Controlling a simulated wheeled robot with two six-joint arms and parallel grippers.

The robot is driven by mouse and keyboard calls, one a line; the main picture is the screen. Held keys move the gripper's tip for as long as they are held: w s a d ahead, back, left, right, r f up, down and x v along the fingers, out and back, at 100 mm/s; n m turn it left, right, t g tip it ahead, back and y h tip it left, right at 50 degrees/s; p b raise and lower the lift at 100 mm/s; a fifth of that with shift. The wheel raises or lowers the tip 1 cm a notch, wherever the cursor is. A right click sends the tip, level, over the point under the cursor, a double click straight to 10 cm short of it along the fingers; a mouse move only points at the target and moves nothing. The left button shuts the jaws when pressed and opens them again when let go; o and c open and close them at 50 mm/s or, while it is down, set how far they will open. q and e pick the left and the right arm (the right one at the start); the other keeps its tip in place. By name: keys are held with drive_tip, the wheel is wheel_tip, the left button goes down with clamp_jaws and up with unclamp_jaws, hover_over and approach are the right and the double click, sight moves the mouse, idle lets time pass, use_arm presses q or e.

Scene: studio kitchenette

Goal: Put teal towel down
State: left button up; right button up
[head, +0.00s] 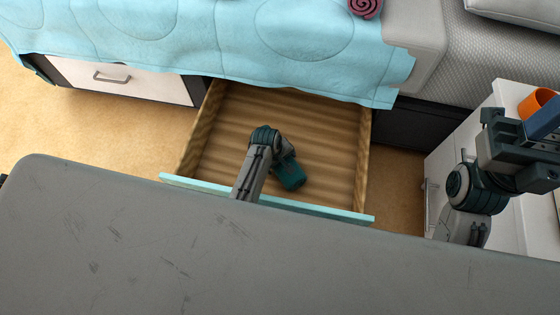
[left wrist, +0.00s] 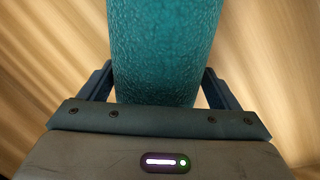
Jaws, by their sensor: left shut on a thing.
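The teal towel (left wrist: 165,50) is a rolled, textured bundle standing out from between the fingers in the left wrist view. My left gripper (left wrist: 160,90) is shut on it. In the head view my left arm reaches into the open wooden drawer (head: 240,115), and my left gripper (head: 290,175) is over its front part. There the towel is mostly hidden or cannot be told from the teal gripper parts. I cannot tell whether the towel touches the drawer floor. My right gripper (head: 525,150) is far from the drawer, at the right; its jaw opening is unclear.
The drawer is otherwise empty, with a pale teal front edge (head: 345,215). A bed with a light blue cover (head: 220,40) overhangs its back. A burgundy roll (head: 365,7) lies on the bed. A white cabinet (head: 460,130) with an orange item (head: 536,102) stands at right.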

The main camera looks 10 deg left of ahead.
use_arm(q)
drive_tip(key=shift+f, duration=0.1)
drive_tip(key=o, duration=1.1)
